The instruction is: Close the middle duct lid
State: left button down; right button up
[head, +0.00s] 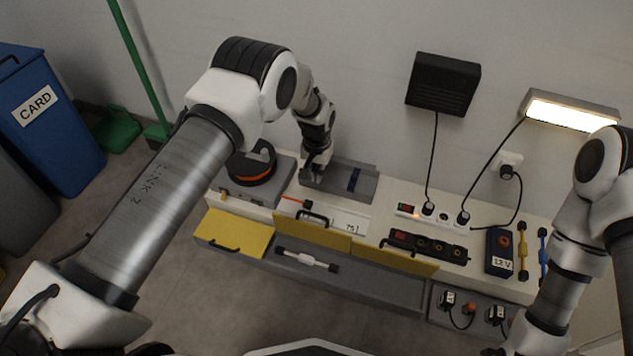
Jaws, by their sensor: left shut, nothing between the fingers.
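The middle duct lid (325,233) is a yellow panel with a black handle. It stands raised at the back of the grey duct (375,287), which is open in front of it. A white bar with dark ends (308,260) lies in this open stretch. The left lid (234,234) lies lower, over the duct; the right lid (410,260) looks raised like the middle one. My left gripper (318,170) is shut and empty at the grey open box (355,190), behind and above the middle lid; its fingertips are partly hidden. My right gripper is out of view.
On the bench stand an orange-black reel (252,163), a power strip (430,214), a black socket block (428,246) and a 12 V box (499,252). Cables hang from a black wall box (443,83) and a lit lamp (570,110). Floor before the duct is clear.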

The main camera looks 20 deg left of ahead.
aim_at(313, 228)
pick_arm(q)
jog(key=s+f+b, duration=0.3)
jog(key=f+b, duration=0.1)
jog(key=f, duration=0.4)
jog(key=shift+s+f, duration=0.3)
jog(key=shift+s, duration=0.1)
jog(key=shift+a, duration=0.1)
